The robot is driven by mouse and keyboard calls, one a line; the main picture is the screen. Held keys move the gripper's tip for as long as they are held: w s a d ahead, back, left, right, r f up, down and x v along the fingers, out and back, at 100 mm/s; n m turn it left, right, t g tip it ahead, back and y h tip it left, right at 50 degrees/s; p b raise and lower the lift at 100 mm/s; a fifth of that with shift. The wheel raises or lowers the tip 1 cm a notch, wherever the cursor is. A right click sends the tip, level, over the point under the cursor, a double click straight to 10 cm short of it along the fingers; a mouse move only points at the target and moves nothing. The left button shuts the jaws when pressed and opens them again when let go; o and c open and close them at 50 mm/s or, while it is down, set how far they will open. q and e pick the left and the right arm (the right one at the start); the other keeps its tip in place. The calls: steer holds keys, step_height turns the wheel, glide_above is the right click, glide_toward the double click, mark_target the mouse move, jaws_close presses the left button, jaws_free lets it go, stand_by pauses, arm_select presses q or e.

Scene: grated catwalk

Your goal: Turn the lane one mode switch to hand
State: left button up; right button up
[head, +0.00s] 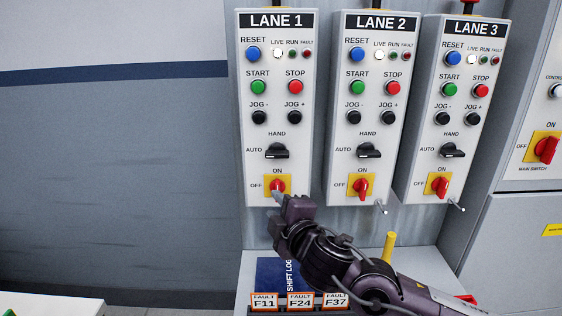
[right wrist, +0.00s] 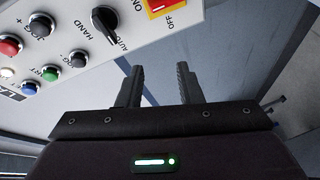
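The lane one mode switch (head: 277,151) is a black knob on the LANE 1 panel (head: 250,135), with HAND printed above it and AUTO at its left. Its handle lies sideways, level with AUTO. It also shows in the right wrist view (right wrist: 105,20), at the top left, with its handle toward AUTO. My right gripper (head: 280,194) is just below the switch in the head view, its tip overlapping the red rotary switch. In the right wrist view its two fingers (right wrist: 158,84) are apart with nothing between them. My left gripper is not in view.
A red rotary switch (head: 278,183) on a yellow plate sits under the mode switch. START, STOP, jog and RESET buttons are above it. The LANE 2 (head: 345,135) and LANE 3 (head: 428,135) panels stand close at the right. The wall (head: 110,160) at left is bare.

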mark_target(279, 157)
steer(key=w+d+r+n+t, duration=0.1)
steer(key=w+d+r+n, duration=0.25)
steer(key=w+r, duration=0.2)
steer(key=shift+y, duration=0.3)
steer(key=p+x, duration=0.2)
steer(key=x, duration=0.5)
steer(key=shift+d+r, duration=0.1)
steer(key=shift+c, duration=0.2)
steer(key=shift+m, duration=0.25)
jaws_close()
